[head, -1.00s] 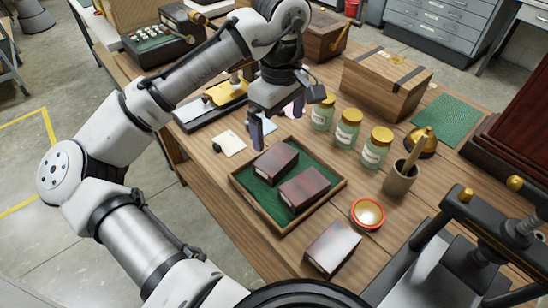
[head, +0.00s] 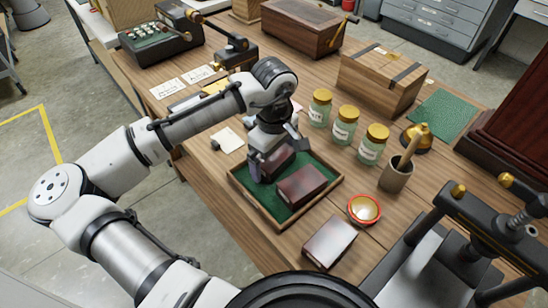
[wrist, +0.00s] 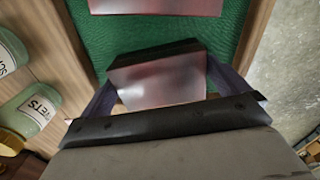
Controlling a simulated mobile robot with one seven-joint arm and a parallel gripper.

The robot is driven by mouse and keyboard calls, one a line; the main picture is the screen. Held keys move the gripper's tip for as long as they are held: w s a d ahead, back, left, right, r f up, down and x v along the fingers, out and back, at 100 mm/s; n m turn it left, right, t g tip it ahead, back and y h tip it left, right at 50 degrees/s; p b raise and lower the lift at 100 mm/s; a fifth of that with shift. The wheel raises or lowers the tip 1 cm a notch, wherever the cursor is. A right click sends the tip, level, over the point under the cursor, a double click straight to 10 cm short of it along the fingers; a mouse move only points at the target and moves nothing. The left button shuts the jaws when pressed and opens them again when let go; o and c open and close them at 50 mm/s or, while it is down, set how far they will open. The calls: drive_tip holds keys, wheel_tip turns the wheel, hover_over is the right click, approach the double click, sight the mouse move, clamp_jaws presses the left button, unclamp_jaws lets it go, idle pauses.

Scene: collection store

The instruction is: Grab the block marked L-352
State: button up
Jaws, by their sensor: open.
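Three dark red-brown blocks are in the head view. One block (head: 276,164) lies in the far part of a green-lined wooden tray (head: 318,210), and a second block (head: 302,185) lies beside it in the tray. A third block (head: 330,241) lies on the table in front of the tray. No marking is readable on any of them, so I cannot tell which is L-352. My gripper (head: 274,160) is lowered over the far block with its fingers open. In the wrist view that block (wrist: 158,80) sits between the two fingers, partly hidden by the gripper body.
Several glass jars (head: 344,125) with gold lids stand right of the tray. A red-rimmed dish (head: 364,210), a cup with a wooden tool (head: 396,175) and a brass bell (head: 416,137) stand farther right. A wooden chest (head: 381,80) is behind.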

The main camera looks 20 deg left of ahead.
drive_tip(key=c, duration=0.9)
drive_tip(key=shift+o, duration=0.2)
